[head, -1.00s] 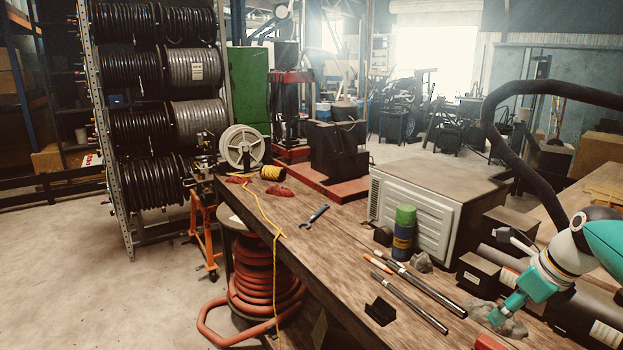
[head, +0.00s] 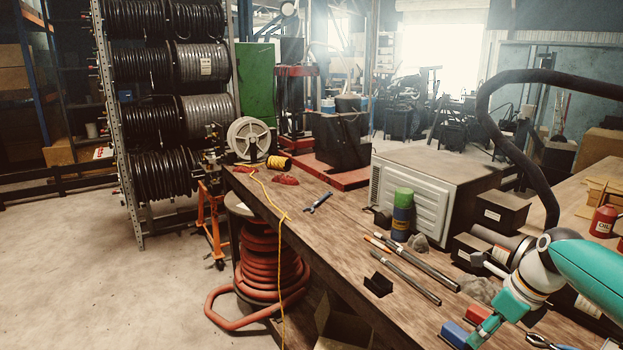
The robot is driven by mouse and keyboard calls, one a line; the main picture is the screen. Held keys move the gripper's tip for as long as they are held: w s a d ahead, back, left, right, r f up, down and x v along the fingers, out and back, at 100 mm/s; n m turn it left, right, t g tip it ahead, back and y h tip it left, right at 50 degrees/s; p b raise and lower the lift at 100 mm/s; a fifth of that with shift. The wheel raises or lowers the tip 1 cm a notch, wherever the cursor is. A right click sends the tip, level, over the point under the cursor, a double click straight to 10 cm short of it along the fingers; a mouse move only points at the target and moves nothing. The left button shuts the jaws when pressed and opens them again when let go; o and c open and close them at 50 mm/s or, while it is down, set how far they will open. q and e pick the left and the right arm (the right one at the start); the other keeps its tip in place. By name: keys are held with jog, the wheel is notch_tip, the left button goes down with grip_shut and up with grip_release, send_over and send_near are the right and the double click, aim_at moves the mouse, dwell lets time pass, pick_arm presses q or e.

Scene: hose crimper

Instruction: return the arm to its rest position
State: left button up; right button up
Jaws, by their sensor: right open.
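My right arm, teal, white and black, comes in from the right edge over the workbench. My right gripper (head: 487,327) is at the lower right, pointing down and left beside a blue and red block (head: 455,334). It is open, and I see nothing held in it. Whether it touches the block, I cannot tell. My left gripper is not in view.
A thick black hose (head: 490,110) arches behind my arm. The left floor is clear.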

jog(key=s+a+f+n+g+b, duration=0.25)
jog(key=a+f, duration=0.25)
jog(key=f, duration=0.5)
jog(key=s+a+f+n+g+y+b, duration=0.1)
jog(key=s+a+f, duration=0.3)
jog(key=f, duration=0.5)
jog(key=s+a+f+n+g+b, duration=0.1)
jog(key=s+a+f+n+b, duration=0.1)
jog(key=a+f, duration=0.65)
jog(key=s+a+f+n+t+b, duration=0.1)
jog(key=s+a+f+n, duration=0.2)
jog(key=s+f+n, duration=0.4)
jog(key=s+a+f+n+t, duration=0.1)
jog(key=s+a+f+n, duration=0.3)
jog(key=n, duration=1.1)
jog(key=shift+s+a+f+t+b, duration=0.35)
jog(key=shift+s+f, duration=1.5)
jog(key=shift+f, duration=0.6)
